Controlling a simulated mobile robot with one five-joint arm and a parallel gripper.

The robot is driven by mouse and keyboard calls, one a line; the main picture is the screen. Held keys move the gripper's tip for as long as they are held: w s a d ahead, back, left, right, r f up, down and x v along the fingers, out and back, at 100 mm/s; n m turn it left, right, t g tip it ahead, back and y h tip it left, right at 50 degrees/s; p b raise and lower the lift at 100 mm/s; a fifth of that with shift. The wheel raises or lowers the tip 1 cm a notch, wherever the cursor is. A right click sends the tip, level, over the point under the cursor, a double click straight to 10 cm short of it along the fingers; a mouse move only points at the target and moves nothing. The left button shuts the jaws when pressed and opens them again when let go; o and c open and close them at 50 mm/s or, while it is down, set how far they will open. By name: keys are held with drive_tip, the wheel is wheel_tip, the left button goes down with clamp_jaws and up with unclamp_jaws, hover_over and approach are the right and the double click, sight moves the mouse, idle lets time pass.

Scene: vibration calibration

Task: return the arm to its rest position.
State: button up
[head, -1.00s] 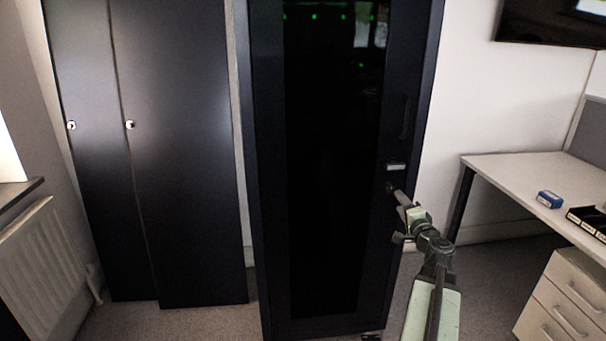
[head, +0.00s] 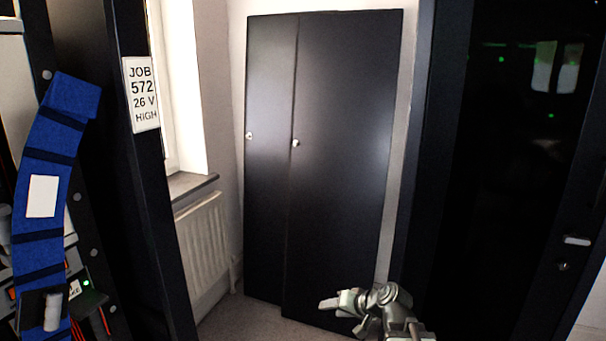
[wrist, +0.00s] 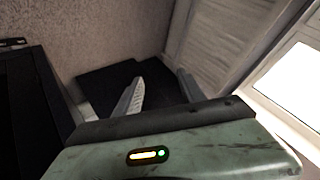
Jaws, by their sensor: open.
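My gripper (head: 335,304) shows low in the head view, right of centre, in front of the foot of the dark cupboard doors. Its fingers point to the left and nothing is between them. In the wrist view the two fingers (wrist: 158,92) are spread apart and empty, with a dark surface and pale panels beyond them. The rest of my arm runs out of the head view at the bottom edge.
Dark cupboard doors (head: 340,150) stand at the back. A black cabinet with a glass front (head: 510,180) is at the right. A rack with a blue strap (head: 45,170) and a "JOB 572" label (head: 141,94) stands close at the left. A radiator (head: 203,245) is below the window.

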drive_tip(key=s+f+n+g+h, duration=0.2)
drive_tip(key=s+f+g+h, duration=0.15)
drive_tip(key=s+f, duration=0.3)
drive_tip(key=s+d+f+g+h, duration=0.2)
drive_tip(key=s+d+g+h, duration=0.15)
drive_tip(key=s+d, duration=0.4)
wheel_tip(320, 180, up, 21)
drive_tip(key=p, duration=2)
drive_tip(key=shift+w+a+m, duration=0.15)
drive_tip(key=shift+a+m, duration=0.05)
drive_tip(key=shift+m, duration=0.2)
